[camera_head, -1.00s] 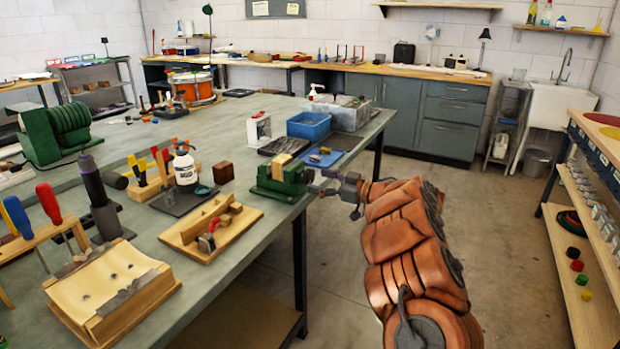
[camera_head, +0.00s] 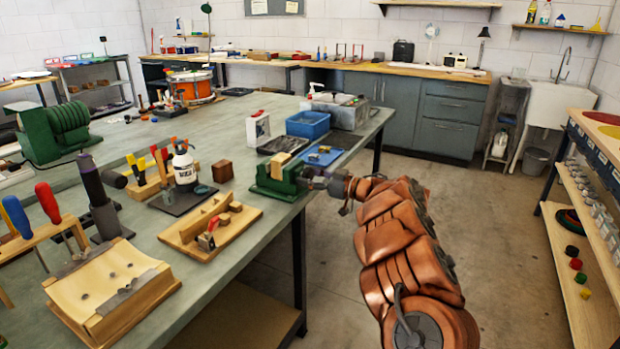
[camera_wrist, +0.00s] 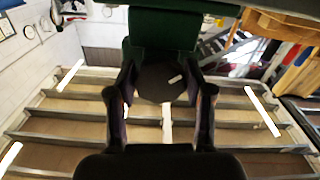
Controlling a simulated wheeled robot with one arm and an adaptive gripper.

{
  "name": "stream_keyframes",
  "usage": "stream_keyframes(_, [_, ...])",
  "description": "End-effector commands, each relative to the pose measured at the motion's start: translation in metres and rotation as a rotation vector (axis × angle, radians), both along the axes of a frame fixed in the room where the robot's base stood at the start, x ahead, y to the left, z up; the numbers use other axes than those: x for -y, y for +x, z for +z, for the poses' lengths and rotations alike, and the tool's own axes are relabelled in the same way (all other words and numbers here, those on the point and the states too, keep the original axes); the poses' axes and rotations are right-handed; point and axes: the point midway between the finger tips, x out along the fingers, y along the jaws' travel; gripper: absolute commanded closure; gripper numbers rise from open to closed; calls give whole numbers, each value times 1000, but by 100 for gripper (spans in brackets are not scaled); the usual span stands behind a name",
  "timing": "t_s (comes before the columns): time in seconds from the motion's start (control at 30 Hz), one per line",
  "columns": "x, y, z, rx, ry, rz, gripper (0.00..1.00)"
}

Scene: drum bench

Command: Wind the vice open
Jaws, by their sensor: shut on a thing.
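The green vice (camera_head: 276,182) sits at the right edge of the bench, with a pale wooden block (camera_head: 281,158) at its jaws. My gripper (camera_head: 318,180) is at the vice's outer end, beyond the bench edge. In the wrist view my gripper (camera_wrist: 160,98) has one finger on each side of a dark rounded part, the vice handle (camera_wrist: 160,82), and is shut on it. The green vice body (camera_wrist: 163,30) fills the top middle there. The head view hides most of the handle behind my gripper.
Behind the vice stand a blue bin (camera_head: 308,125) and a dark tray (camera_head: 283,144). A wooden tray with small tools (camera_head: 190,240) lies to its left. The floor (camera_head: 480,220) to the right is clear.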

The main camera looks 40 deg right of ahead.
Motion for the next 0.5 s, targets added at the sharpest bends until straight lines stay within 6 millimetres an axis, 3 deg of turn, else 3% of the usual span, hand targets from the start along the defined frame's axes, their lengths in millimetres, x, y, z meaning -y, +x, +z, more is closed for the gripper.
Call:
stream_keyframes(0.2, [-1, 0, 0, 0, 0, 1, 83])
stream_keyframes(0.5, [-1, 1, -1, 12, -37, 2, 83])
